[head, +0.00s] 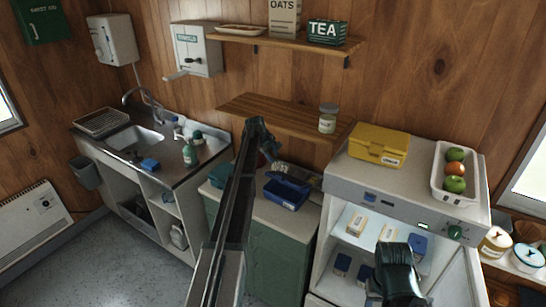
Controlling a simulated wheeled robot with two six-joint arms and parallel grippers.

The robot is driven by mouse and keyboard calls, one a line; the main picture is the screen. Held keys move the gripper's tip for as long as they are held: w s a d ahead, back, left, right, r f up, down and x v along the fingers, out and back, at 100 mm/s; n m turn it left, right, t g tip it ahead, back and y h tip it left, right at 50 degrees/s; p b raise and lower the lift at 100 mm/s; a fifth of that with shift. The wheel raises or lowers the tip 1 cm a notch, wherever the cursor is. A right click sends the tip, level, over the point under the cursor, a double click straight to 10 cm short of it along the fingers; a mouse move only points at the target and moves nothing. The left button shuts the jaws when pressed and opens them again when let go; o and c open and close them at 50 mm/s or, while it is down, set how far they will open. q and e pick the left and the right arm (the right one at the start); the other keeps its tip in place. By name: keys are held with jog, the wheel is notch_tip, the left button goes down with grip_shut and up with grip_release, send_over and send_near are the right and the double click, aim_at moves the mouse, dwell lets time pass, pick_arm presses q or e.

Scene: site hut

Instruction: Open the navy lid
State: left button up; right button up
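A navy box (285,196) with a pale label on its front stands on the counter in the middle. Its upper side and lid are partly covered by my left gripper, and I cannot tell how far the lid is raised. My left gripper (272,163) is just behind and above the box, at its back left. Its fingers are small and dark here, so I cannot tell whether they are open or touching the lid. My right gripper (398,275) is at the lower right, in front of the open cabinet, with its fingers not clearly visible.
A teal box (220,175) stands left of the navy box. A wooden shelf (285,115) with a jar (328,118) hangs above. The white appliance (400,200) on the right bears a yellow box (379,145) and a fruit tray (436,172). A sink (134,138) is at left.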

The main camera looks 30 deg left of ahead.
pick_arm(q)
jog(key=p+v, duration=1.2)
jog(key=v, duration=0.2)
jog(key=shift+s+a+f, duration=0.1)
jog(key=shift+f, duration=0.1)
